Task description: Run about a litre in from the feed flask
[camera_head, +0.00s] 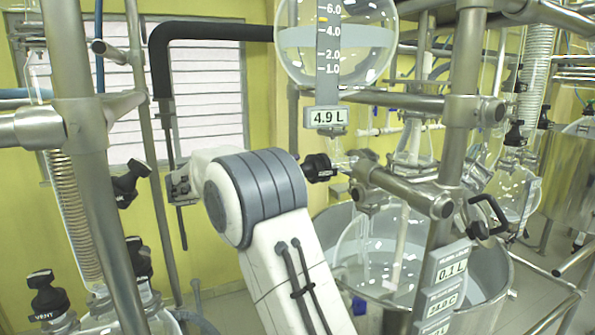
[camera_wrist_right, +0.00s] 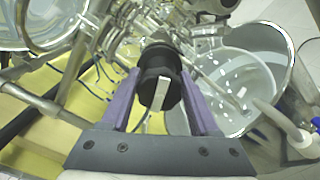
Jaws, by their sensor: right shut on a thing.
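The glass feed flask (camera_head: 369,63) hangs at the top centre with a scale strip marked 1.0 to 6.0. Its plate (camera_head: 325,117) reads 4.9 L. A black valve knob (camera_head: 318,168) sits below it, beside my right arm. In the wrist view my right gripper (camera_wrist_right: 163,95) has its purple fingers on either side of a black knob (camera_wrist_right: 158,62) with a pale bar, and is shut on it. My arm hides these fingers in the head view. The glass reactor (camera_head: 362,247) stands in a metal bath; a plate (camera_head: 452,267) beside it reads 0.1 L. My left gripper is out of view.
Metal posts and rails cross the space around my arm. A black bent pipe (camera_head: 200,31) runs at the upper left. A knob marked VENT (camera_head: 47,298) is at the lower left. A black handle (camera_head: 487,215) stands right of the reactor. Little room is free.

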